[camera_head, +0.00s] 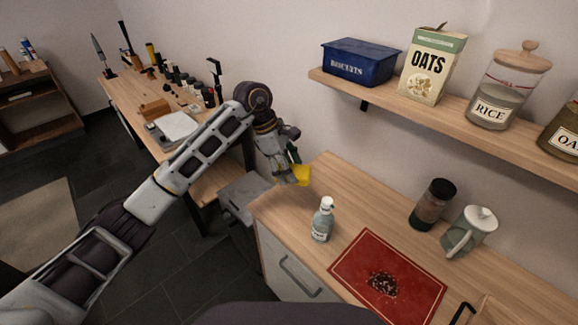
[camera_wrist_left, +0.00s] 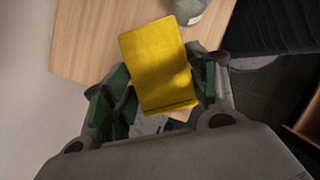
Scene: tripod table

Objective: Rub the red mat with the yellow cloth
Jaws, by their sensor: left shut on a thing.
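The yellow cloth (camera_head: 302,174) is in my left gripper (camera_head: 290,172), above the left end of the wooden counter. In the left wrist view the cloth (camera_wrist_left: 157,62) is a flat yellow rectangle between the green fingers of the left gripper (camera_wrist_left: 158,92), which is shut on it. The red mat (camera_head: 388,270) lies flat on the counter at the lower right of the head view, with a pile of dark crumbs (camera_head: 383,284) on it. The cloth is apart from the mat, up and to its left. My right gripper is not in view.
A shelf (camera_head: 400,102) with containers hangs above. A tool bench (camera_head: 165,115) is at left.

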